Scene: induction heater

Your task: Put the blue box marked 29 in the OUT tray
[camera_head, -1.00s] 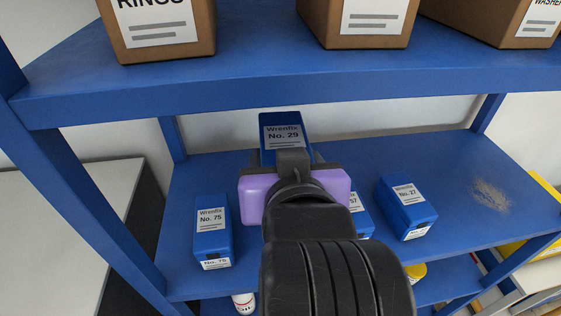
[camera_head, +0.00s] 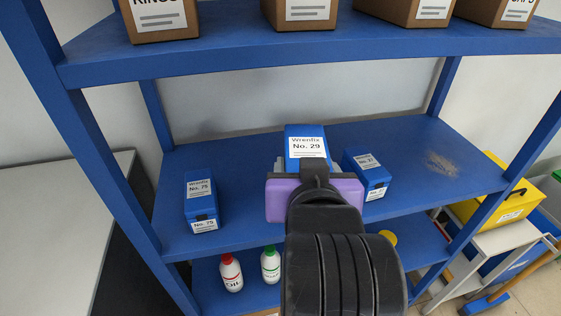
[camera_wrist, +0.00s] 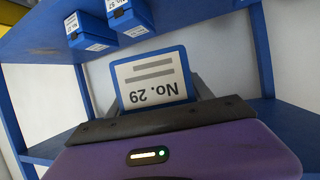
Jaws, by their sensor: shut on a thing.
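The blue box marked No. 29 (camera_head: 305,133) is in my gripper (camera_head: 306,166), with its white label facing up in the head view. In the wrist view the same box (camera_wrist: 153,80) sits between the fingers, its label upside down. My gripper, with its purple body, is shut on the box. The box appears held in front of the blue middle shelf; the head view does not make its exact height clear. The lower part of the box is hidden by my gripper. I see no tray marked OUT in either view.
Blue boxes No. 75 (camera_head: 201,200) and No. 27 (camera_head: 367,174) stand on the middle shelf (camera_head: 245,205). Cardboard boxes (camera_head: 299,12) line the shelf above. Bottles (camera_head: 231,272) stand below. A yellow case (camera_head: 500,205) is at right, a pale table (camera_head: 60,215) at left.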

